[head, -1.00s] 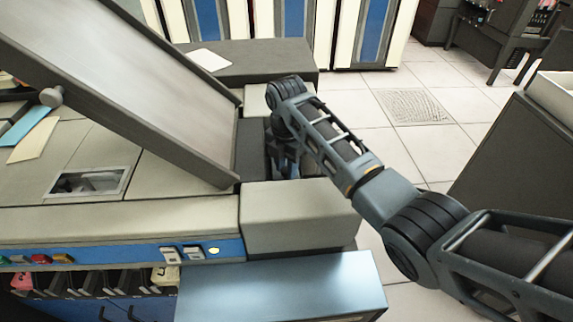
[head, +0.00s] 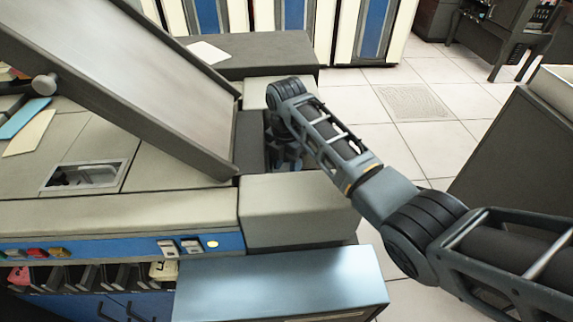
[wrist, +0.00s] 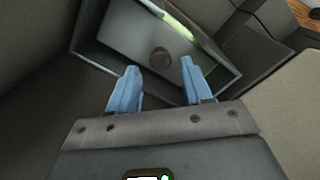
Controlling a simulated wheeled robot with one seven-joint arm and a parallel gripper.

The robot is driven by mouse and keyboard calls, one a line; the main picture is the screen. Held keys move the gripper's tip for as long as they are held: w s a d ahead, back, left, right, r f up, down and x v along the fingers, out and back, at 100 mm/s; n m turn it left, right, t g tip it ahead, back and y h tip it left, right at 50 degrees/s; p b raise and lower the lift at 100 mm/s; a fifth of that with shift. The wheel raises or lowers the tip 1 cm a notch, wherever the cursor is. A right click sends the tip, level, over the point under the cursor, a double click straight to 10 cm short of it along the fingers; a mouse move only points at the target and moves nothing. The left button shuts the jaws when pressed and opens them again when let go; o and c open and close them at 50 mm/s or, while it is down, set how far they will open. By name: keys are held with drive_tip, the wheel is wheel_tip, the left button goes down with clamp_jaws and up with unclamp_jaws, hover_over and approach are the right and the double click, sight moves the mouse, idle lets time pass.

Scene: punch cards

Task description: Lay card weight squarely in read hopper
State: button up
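The card weight (wrist: 135,38), a grey plate with a round dark knob (wrist: 160,57), lies inside the dark-walled read hopper (wrist: 225,77) in the wrist view. A pale green strip (wrist: 182,30) shows along its far edge. I cannot tell whether it lies fully flat. My gripper (wrist: 158,78) is open, its two blue fingers apart on the near side of the knob, with nothing between them. In the head view my gripper reaches down into the dark gap between beige blocks, mostly hidden by my arm; the weight is hidden there.
A large tilted tray (head: 130,80) rises left of the hopper. Beige blocks (head: 295,208) stand in front of and behind it. A shiny metal shelf (head: 280,280) juts out at the front. Loose cards (head: 30,132) lie at far left. Floor (head: 425,150) is clear to the right.

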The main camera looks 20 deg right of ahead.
drive_tip(key=shift+o, duration=0.7)
wheel_tip(320, 180, up, 8)
drive_tip(key=shift+f, duration=0.1)
